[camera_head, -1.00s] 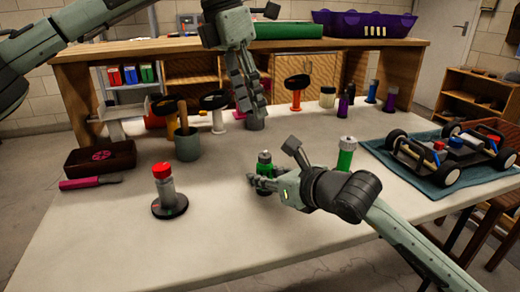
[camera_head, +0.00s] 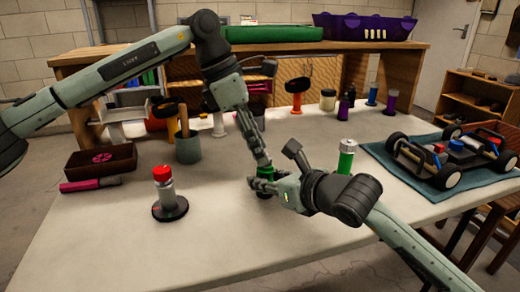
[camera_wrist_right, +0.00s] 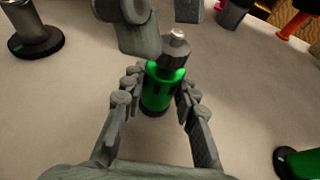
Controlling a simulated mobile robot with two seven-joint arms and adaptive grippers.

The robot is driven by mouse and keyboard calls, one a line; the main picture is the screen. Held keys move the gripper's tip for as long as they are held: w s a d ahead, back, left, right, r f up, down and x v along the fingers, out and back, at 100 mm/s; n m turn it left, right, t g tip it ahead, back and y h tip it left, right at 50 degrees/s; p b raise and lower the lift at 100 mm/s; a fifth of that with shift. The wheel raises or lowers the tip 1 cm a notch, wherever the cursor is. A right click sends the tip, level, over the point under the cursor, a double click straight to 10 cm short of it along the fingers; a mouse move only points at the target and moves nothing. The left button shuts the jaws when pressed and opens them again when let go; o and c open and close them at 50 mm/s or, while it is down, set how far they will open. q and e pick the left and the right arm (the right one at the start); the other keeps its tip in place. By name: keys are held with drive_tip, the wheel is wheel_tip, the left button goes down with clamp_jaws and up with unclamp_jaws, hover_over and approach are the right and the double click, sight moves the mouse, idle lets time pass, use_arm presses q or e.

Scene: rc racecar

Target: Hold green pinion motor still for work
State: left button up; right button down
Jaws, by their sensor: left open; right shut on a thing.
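The green motor (camera_wrist_right: 158,88), with a dark top and a light pin, stands upright on the table in the right wrist view. In the head view its green body (camera_head: 266,173) shows only partly, between the grippers. My right gripper (camera_head: 262,187) is shut on the motor, one finger on each side of its body. My left gripper (camera_head: 264,165) is open and comes down from above, its fingertips close to the motor's top. Its fingers show at the top of the right wrist view (camera_wrist_right: 150,35). I cannot tell whether they touch the motor.
Another green-bodied motor (camera_head: 345,157) stands to the right. A red-topped motor (camera_head: 164,180) on a dark round base stands left. The car chassis (camera_head: 450,158) lies on a blue mat (camera_head: 415,172). A brown tray (camera_head: 100,160) and a pink-handled tool (camera_head: 80,185) lie far left. The front table is clear.

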use_arm(q)
drive_tip(key=shift+d+f, duration=0.25)
drive_tip(key=shift+f, duration=0.35)
clamp_jaws()
